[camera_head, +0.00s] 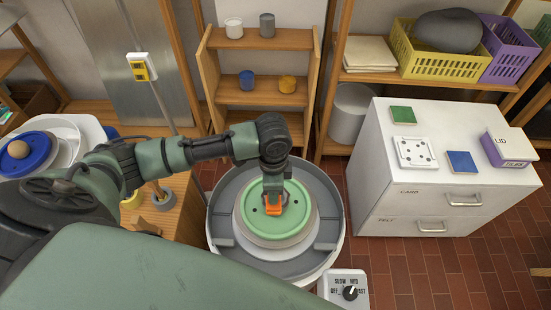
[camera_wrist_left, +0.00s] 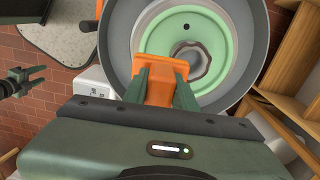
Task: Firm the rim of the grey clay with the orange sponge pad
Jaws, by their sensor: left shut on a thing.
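My left gripper (camera_head: 272,197) reaches over the wheel from the left and points down. It is shut on the orange sponge pad (camera_head: 273,210), which also shows between its fingers in the left wrist view (camera_wrist_left: 159,68). The grey clay (camera_wrist_left: 191,64) sits on the round green bat (camera_wrist_left: 214,28), just beyond the pad in the left wrist view. In the head view the clay is hidden behind the gripper, above the green bat (camera_head: 297,220). I cannot tell whether the pad touches the clay. My right gripper (camera_wrist_left: 36,78) shows at the left of the wrist view, open and empty.
The grey wheel basin (camera_head: 325,195) surrounds the bat. A speed control box (camera_head: 347,289) stands at its front right. A white cabinet (camera_head: 440,175) is to the right, a wooden shelf (camera_head: 262,98) behind, a wooden bench (camera_head: 183,220) to the left.

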